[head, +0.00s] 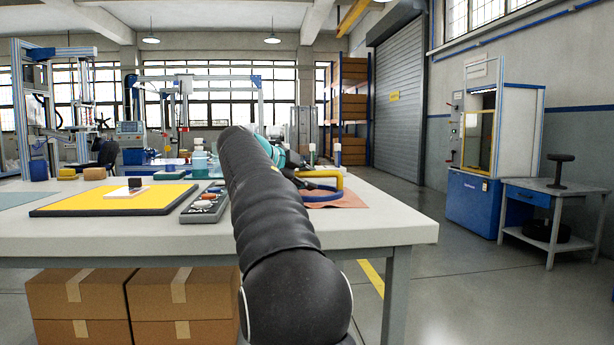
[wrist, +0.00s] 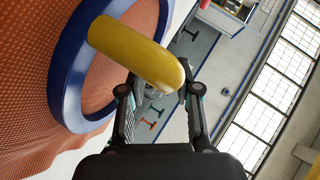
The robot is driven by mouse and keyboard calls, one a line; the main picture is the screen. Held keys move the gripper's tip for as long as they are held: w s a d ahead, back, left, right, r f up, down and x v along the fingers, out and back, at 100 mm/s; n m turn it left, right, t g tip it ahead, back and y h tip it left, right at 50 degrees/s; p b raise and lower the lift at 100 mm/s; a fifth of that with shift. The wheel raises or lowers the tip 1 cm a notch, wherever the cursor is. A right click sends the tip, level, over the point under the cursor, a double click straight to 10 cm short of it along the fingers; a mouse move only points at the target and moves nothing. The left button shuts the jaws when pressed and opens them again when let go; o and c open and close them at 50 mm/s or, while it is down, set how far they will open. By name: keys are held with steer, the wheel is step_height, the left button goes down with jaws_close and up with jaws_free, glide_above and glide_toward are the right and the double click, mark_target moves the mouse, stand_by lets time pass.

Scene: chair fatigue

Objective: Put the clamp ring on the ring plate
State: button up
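The clamp ring appears to be the blue ring (head: 318,195) with a yellow handle (head: 328,174) at the right of the table. In the wrist view the blue ring (wrist: 68,62) fills the left side, and its thick yellow handle (wrist: 135,52) reaches across in front of my fingers. My gripper (wrist: 158,88) is at the handle with its two fingers apart. The handle hides the fingertips, so contact is unclear. In the head view my arm hides much of the gripper. I cannot pick out the ring plate for certain.
The ring is over an orange-red mat (head: 345,200). Left of my arm are a grey tray (head: 190,213) with small parts and a yellow pad (head: 85,204) bearing a white plate (head: 117,193) and a black block (head: 135,183). Bottles (head: 199,160) stand behind. The white table's (head: 385,222) front right is clear.

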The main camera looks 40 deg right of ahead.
steer(key=shift+o, duration=0.9)
steer(key=shift+w+d+f, duration=0.15)
steer(key=shift+w+f, duration=0.05)
steer(key=shift+f, duration=0.35)
steer(key=shift+r, duration=0.15)
steer(key=shift+r, duration=0.1)
steer(key=shift+s+r+p, duration=0.1)
steer(key=shift+r+p, duration=0.5)
steer(key=shift+p, duration=0.05)
steer(key=v, duration=1.2)
steer(key=shift+r+p, duration=0.15)
steer(key=shift+p, duration=0.2)
